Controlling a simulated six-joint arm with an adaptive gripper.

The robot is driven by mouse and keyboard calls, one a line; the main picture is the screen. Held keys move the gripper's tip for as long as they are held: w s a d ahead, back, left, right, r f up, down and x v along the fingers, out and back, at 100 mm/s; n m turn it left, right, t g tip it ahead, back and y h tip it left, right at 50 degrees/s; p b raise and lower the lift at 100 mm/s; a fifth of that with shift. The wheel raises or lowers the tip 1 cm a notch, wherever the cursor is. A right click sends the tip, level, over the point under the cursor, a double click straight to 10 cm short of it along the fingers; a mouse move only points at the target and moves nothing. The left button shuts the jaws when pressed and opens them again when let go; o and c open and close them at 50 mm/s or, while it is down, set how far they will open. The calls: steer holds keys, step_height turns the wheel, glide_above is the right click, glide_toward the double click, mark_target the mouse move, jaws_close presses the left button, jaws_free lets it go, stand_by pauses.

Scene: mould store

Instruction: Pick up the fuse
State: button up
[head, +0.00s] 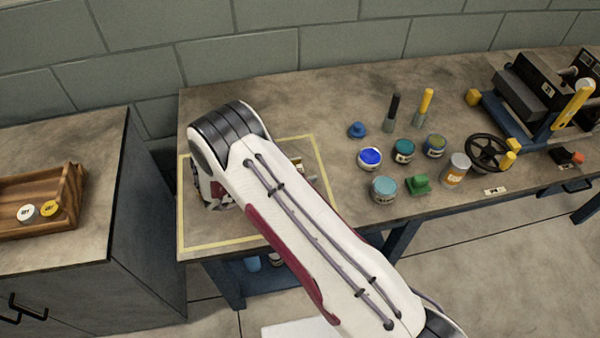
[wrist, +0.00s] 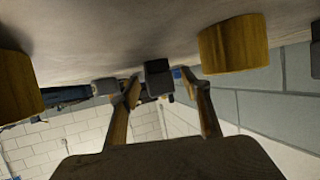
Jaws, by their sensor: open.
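My gripper (wrist: 157,84) shows in the wrist view with its two fingers spread apart. A small dark grey block (wrist: 158,74) stands in line with the gap between the fingers, by the tabletop. I cannot tell whether this block is the fuse, or whether it lies between the fingertips or beyond them. The fingers do not look closed on it. I cannot make out a fuse for certain in either view.
Two yellow-brown round objects (wrist: 235,45) (wrist: 14,88) flank the gripper in the wrist view. On the bench (head: 330,100), several paint pots (head: 383,189) and a black handwheel (head: 487,152) stand to the right. A wooden tray (head: 30,232) lies on the left cabinet.

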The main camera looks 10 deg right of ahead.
mark_target(300, 168)
steer(key=c, duration=1.2)
steer(key=shift+o, duration=0.2)
steer(key=shift+r, duration=0.15)
steer(key=shift+r, duration=4.85)
